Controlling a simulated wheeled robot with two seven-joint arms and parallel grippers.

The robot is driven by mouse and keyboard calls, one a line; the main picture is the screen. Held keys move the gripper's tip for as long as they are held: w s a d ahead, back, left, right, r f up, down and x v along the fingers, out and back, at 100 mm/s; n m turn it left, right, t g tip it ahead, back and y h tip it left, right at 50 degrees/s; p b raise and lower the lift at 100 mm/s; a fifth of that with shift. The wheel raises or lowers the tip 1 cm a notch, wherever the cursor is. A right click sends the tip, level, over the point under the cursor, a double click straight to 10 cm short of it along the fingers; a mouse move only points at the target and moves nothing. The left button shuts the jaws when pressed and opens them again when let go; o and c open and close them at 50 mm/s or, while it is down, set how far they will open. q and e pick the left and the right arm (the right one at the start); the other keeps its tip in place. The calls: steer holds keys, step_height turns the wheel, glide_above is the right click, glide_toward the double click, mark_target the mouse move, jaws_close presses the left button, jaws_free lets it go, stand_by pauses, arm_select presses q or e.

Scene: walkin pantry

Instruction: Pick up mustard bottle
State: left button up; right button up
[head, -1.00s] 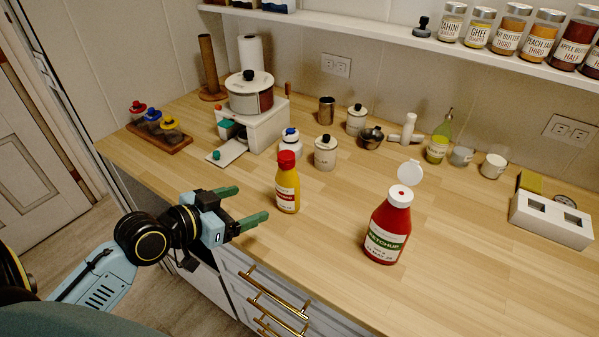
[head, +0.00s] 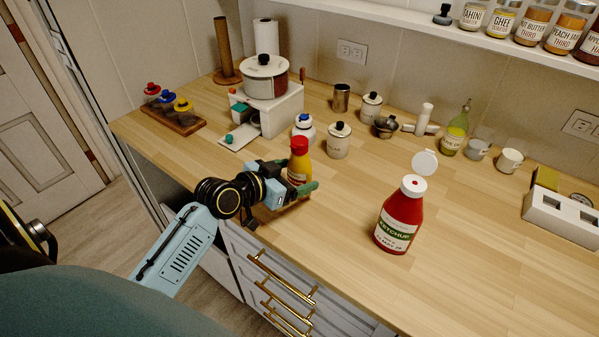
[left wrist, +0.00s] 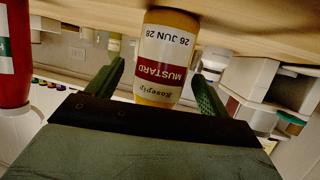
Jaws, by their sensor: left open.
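The mustard bottle (head: 299,157) is yellow with a red cap and stands upright on the wooden counter. In the left wrist view the mustard bottle (left wrist: 165,58) appears upside down, its label facing me, between the two green fingers. My left gripper (head: 308,182) is open, with its fingers around the lower part of the bottle; the near finger hides part of the label. The left gripper also shows in the left wrist view (left wrist: 160,88), with gaps visible beside the bottle. My right gripper is not in view.
A red ketchup bottle (head: 399,216) with its white lid open stands to the right. Behind are a white lidded canister (head: 338,142), a small white bottle with a blue top (head: 303,128) and a white box stand (head: 283,111). The counter between mustard and ketchup is clear.

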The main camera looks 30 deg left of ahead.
mark_target(299, 140)
arm_select(q)
steer(key=shift+x, duration=0.95)
steer(key=c, duration=1.2)
steer(key=shift+c, duration=0.2)
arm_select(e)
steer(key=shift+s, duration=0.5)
arm_select(q)
steer(key=shift+w+r, duration=0.1)
steer(key=shift+r, duration=0.05)
step_height(299, 140, up, 10)
steer(key=shift+r+p, duration=0.15)
steer(key=shift+p, duration=1.05)
step_height(299, 140, up, 12)
steer(key=p, duration=1.2)
steer(key=shift+f, duration=0.2)
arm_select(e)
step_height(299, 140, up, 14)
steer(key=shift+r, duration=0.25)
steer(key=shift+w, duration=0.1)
